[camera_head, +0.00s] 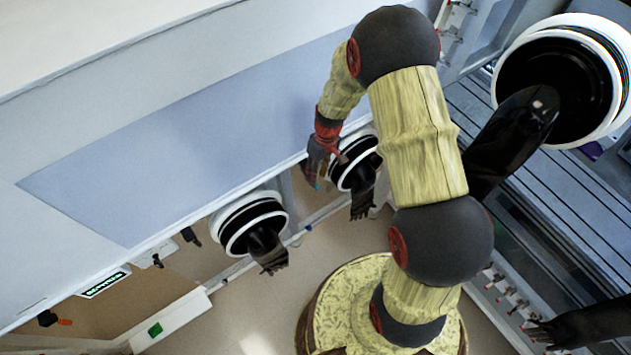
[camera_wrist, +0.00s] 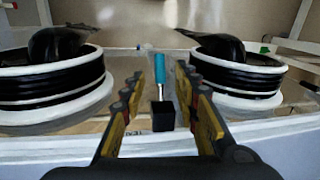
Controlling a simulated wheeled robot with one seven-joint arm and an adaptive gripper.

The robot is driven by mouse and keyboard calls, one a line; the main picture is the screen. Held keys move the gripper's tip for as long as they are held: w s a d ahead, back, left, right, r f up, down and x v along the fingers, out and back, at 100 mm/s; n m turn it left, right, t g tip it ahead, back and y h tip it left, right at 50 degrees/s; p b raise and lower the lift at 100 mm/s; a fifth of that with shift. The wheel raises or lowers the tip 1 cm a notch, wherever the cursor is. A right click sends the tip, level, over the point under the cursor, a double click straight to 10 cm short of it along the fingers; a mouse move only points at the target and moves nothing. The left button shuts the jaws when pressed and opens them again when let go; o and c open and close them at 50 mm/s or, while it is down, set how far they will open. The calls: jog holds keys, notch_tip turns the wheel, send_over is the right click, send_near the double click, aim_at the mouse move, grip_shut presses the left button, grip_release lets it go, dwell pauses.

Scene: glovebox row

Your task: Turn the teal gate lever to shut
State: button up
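The teal gate lever (camera_wrist: 159,67) shows in the wrist view as a teal grip on a thin metal stem, rising from a black block (camera_wrist: 163,116). My gripper (camera_wrist: 161,80) is open, with one finger on each side of the lever in the picture. I see gaps on both sides and cannot tell how far the fingertips are from it in depth. In the head view my gripper (camera_head: 316,166) is at the glovebox front, between two glove ports. Only a small teal bit (camera_head: 317,187) shows below it; the gripper hides the rest of the lever.
Black gloves hang from white-rimmed ports on either side, the left port (camera_head: 250,222) and the right port (camera_head: 355,160). Another black lever (camera_head: 190,236) is farther left. A second glovebox with a large port (camera_head: 560,80) and several small valves (camera_head: 512,297) stands right.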

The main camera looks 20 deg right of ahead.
jog(key=shift+s+a+f, duration=0.1)
jog(key=shift+a+f, duration=0.1)
jog(key=shift+f, duration=0.85)
jog(key=shift+a+f, duration=0.15)
jog(key=shift+f, duration=0.9)
jog(key=c, duration=0.8)
grip_shut()
